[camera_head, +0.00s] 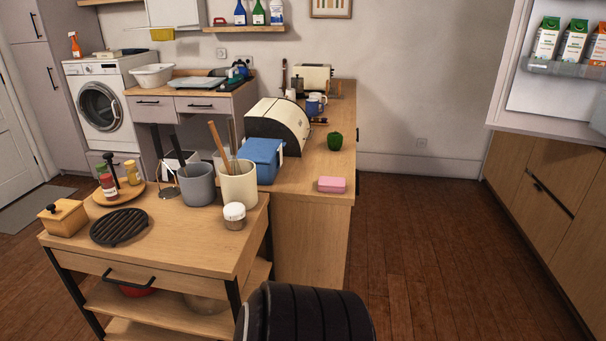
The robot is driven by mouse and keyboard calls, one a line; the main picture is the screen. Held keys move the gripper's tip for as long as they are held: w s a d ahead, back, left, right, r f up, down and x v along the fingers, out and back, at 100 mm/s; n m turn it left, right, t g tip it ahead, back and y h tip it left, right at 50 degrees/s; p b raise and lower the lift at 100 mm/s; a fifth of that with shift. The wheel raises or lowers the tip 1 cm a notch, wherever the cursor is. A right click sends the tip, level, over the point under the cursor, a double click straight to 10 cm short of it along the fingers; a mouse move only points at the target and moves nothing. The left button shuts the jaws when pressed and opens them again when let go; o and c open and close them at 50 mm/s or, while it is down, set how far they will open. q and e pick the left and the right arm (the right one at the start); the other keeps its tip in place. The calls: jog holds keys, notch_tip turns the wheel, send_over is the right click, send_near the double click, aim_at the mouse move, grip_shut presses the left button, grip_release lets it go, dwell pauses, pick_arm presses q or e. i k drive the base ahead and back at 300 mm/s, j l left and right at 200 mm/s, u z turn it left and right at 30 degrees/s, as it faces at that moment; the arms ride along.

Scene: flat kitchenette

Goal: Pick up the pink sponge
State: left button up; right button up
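The pink sponge (332,184) lies flat near the front right corner of the wooden counter (306,192) in the head view. Nothing touches it or covers it. Neither of my grippers shows in this view. A dark ribbed rounded shape at the bottom centre stands in front of the counter, below the sponge in the picture.
A green pepper (334,141) sits behind the sponge. A blue box (261,160) and a bread bin (279,126) stand to its left. A wooden cart (170,235) with utensil crocks is at front left. An open fridge (556,75) is at right. The floor (430,230) between is clear.

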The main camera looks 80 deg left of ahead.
aim_at(330, 184)
jog(key=l+u, duration=0.15)
jog(key=u, duration=2.35)
jog(key=j+z, duration=0.1)
jog(key=z, duration=0.85)
jog(key=u, duration=0.2)
jog(key=i+l+u, duration=0.2)
jog(key=u, duration=0.25)
jog(key=i+l+u, duration=0.25)
jog(key=u, duration=0.2)
jog(key=i+l+u, duration=0.15)
jog(key=l+u, duration=0.3)
jog(key=i+l+u, duration=0.15)
jog(key=l+u, duration=0.15)
jog(key=u, duration=0.15)
